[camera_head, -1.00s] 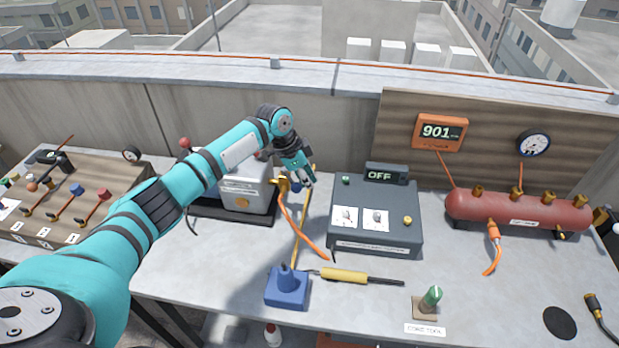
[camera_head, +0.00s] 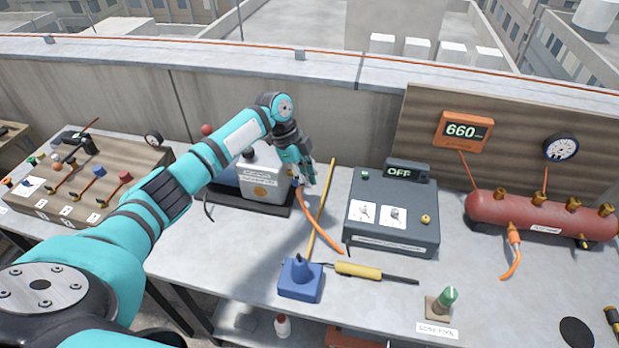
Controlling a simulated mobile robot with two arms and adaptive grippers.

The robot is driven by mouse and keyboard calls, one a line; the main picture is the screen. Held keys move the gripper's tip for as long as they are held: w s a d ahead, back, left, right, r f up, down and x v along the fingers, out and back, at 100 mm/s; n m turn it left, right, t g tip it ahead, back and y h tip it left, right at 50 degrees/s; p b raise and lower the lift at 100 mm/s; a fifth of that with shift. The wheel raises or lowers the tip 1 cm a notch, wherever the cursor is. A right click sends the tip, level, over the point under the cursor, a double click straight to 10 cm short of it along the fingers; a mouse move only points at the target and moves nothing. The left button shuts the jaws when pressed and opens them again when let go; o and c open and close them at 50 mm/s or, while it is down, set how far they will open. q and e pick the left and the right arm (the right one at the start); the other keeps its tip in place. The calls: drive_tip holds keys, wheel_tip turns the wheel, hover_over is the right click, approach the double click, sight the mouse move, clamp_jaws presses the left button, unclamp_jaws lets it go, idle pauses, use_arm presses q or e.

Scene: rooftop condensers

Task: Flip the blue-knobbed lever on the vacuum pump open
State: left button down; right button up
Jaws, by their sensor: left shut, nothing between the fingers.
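The vacuum pump (camera_head: 262,192) is a pale grey box with an orange emblem on a dark base, at the back left of the middle of the table. My left gripper (camera_head: 307,178) is shut and empty, at the pump's right side, pointing down. The blue-knobbed lever on the pump is hidden behind the gripper, so its position and any contact cannot be told. An orange hose (camera_head: 318,222) runs from beside my fingers toward the grey box. My right gripper is out of view.
The grey box (camera_head: 392,215) with an OFF display (camera_head: 406,171) stands right of the gripper. An orange readout (camera_head: 462,131) shows 660. A red tank (camera_head: 540,218) is at the right. A blue-based tool (camera_head: 300,282) and yellow-handled rod (camera_head: 358,271) lie in front. A wooden valve board (camera_head: 120,195) is left.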

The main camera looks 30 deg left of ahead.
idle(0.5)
use_arm(q)
drive_tip(key=d+r+p, duration=0.2)
drive_tip(key=d+p, duration=0.1)
drive_tip(key=d, duration=0.1)
drive_tip(key=b+v, duration=0.4)
drive_tip(key=v, duration=0.5)
drive_tip(key=shift+w+a, duration=0.25)
drive_tip(key=shift+f, duration=0.25)
